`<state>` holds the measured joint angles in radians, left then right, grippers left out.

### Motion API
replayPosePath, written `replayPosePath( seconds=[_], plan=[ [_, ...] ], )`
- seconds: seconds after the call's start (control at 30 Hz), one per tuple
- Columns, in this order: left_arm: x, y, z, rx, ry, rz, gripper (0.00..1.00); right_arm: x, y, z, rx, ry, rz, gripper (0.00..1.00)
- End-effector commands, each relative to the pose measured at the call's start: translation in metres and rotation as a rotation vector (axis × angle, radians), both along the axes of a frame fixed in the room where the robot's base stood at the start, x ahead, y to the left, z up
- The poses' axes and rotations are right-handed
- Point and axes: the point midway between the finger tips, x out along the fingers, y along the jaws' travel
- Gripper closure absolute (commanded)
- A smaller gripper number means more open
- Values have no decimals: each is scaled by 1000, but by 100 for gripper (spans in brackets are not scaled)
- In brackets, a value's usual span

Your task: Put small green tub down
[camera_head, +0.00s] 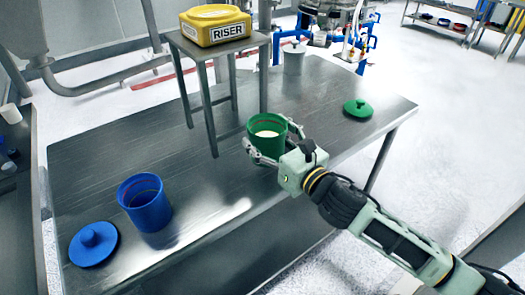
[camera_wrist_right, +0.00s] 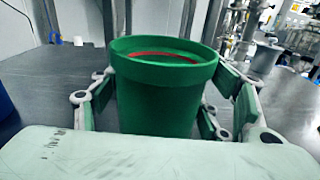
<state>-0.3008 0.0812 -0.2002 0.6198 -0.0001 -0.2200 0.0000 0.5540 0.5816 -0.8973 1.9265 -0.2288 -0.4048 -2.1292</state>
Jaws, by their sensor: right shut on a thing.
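The small green tub (camera_head: 267,135) is upright over the middle of the metal table, with pale powder inside. My right gripper (camera_head: 265,152) is shut on it, with fingers around its sides. In the right wrist view the tub (camera_wrist_right: 160,88) fills the middle, between the gripper's fingers (camera_wrist_right: 163,105), with a red line inside its rim. I cannot tell whether the tub's base touches the table. My left gripper is not in view.
The metal table (camera_head: 100,160) holds a blue tub (camera_head: 145,204) and blue lid (camera_head: 94,243) at left, and a green lid (camera_head: 358,108) at right. A small raised stand (camera_head: 262,40) bears a yellow RISER block (camera_head: 215,24). The table's left-middle is clear.

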Motion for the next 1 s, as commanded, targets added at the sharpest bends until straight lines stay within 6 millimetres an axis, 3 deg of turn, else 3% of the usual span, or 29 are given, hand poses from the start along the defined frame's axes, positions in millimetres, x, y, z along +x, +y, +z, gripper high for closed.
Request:
replayPosePath(
  seconds=[0.17,0.47,0.87,0.9,1.0],
  plan=[
    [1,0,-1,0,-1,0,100,10,11,-9,1,-2,-1,64],
    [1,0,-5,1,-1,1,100,10,12,-47,2,1,-1,64],
    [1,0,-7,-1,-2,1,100,10,12,-52,0,-2,0,64],
    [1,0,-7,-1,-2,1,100,10,11,-53,-1,-1,-1,29],
    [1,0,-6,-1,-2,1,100,10,11,-52,-1,-1,-1,20]
  ],
)
